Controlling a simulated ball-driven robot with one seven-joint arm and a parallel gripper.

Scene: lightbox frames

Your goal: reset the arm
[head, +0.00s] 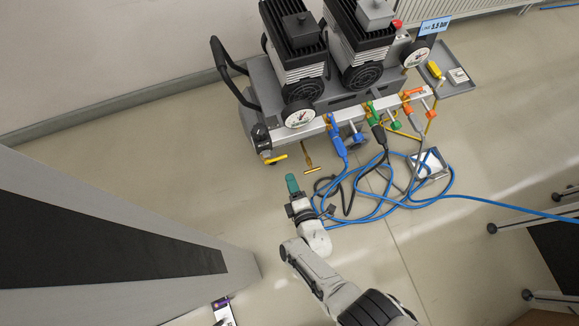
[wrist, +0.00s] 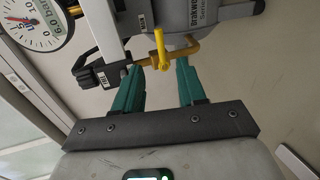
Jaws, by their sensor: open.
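My arm reaches up from the bottom of the head view. My gripper (head: 292,182) has teal fingers and points toward the compressor cart, over the floor in front of it. In the wrist view, my gripper (wrist: 158,72) has its two fingers apart, with nothing held between them. A yellow valve handle (wrist: 160,48) on a brass pipe shows beyond the fingertips. In the head view, a yellow handle (head: 276,159) sits at the left end of the cart's front rail, apart from my gripper.
The compressor cart (head: 262,84) carries two motors, gauges and a rail with blue, green and orange fittings. A blue hose (head: 372,212) and dark cables loop on the floor right of my gripper. A tall grey panel (head: 100,240) stands left.

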